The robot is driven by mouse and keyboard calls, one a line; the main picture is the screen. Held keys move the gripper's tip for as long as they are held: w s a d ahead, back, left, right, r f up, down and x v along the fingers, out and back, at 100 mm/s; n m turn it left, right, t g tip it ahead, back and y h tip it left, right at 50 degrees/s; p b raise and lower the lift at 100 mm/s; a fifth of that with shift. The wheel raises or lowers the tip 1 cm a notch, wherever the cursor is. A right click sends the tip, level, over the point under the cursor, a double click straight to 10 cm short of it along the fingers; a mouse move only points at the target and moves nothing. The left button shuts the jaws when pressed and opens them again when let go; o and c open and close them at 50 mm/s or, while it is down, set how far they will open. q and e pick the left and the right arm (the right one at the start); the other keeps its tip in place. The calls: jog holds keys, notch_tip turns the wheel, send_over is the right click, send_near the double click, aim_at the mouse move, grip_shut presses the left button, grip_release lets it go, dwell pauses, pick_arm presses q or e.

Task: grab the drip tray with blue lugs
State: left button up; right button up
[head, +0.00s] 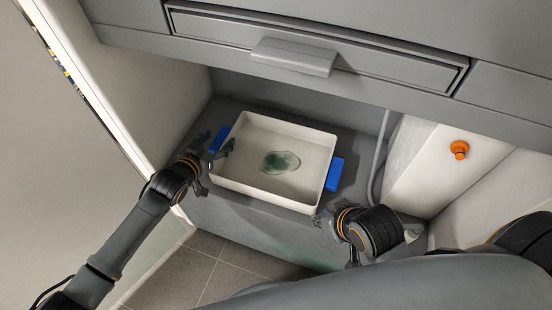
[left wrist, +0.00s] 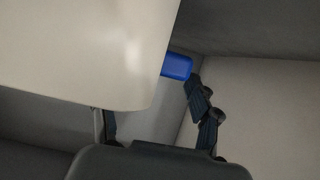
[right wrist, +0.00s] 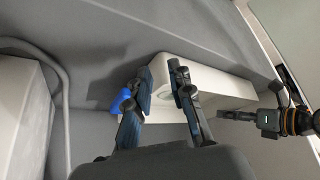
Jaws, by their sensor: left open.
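The drip tray (head: 285,125) is a shallow white rectangular tray with a green-grey puddle inside, on a grey ledge. Its blue lugs stick out at the left (head: 217,140) and right (head: 335,175) ends. My left gripper (head: 215,165) is open at the tray's left end, close to the left lug. In the left wrist view a blue lug (left wrist: 177,66) is near one finger, and the tray (left wrist: 80,45) fills the upper left. My right gripper (head: 325,213) is open near the right front corner. In the right wrist view the right lug (right wrist: 120,100) is partly hidden behind a finger.
A grey drawer front with a handle (head: 293,57) overhangs the back of the ledge. A grey hose (head: 378,160) runs down right of the tray. A white block with an orange knob (head: 459,150) stands further right. A pale panel (head: 120,80) bounds the left.

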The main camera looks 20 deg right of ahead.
pick_arm(q)
grip_shut()
jog(key=shift+r, duration=0.15)
